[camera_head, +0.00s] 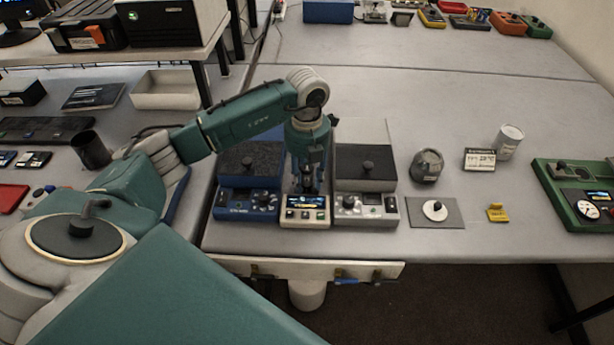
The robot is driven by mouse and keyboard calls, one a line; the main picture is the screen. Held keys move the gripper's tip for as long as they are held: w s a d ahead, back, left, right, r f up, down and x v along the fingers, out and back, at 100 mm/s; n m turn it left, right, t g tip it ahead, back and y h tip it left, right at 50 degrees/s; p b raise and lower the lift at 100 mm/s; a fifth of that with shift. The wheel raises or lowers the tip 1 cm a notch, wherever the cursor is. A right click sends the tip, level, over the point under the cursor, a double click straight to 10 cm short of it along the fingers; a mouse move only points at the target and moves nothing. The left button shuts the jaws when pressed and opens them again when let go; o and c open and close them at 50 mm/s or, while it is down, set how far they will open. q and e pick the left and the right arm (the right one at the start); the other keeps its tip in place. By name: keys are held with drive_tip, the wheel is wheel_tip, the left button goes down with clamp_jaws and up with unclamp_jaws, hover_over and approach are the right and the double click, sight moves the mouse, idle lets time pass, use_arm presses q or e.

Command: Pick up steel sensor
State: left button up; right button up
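My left arm reaches in from the left, and its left gripper (307,188) points down over a small beige device with a lit display (305,213). I cannot tell whether its fingers are open or hold something. No item is clearly recognisable as the steel sensor. Two metal-looking things stand right of the gripper: a rounded dark grey canister (427,167) and a pale silver cylinder (508,141). Both stand apart from the gripper. My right gripper is not in view.
A blue device (247,203) and a grey device (366,207) flank the gripper closely. To the right are a grey plate with a white disc (450,220), a small sign (480,159), a yellow piece (497,212) and a green gauge box (570,207).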

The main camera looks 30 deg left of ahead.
use_arm(q)
drive_tip(key=shift+c, duration=0.6)
clamp_jaws()
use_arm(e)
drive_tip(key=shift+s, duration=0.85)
use_arm(q)
drive_tip(key=shift+r, duration=0.15)
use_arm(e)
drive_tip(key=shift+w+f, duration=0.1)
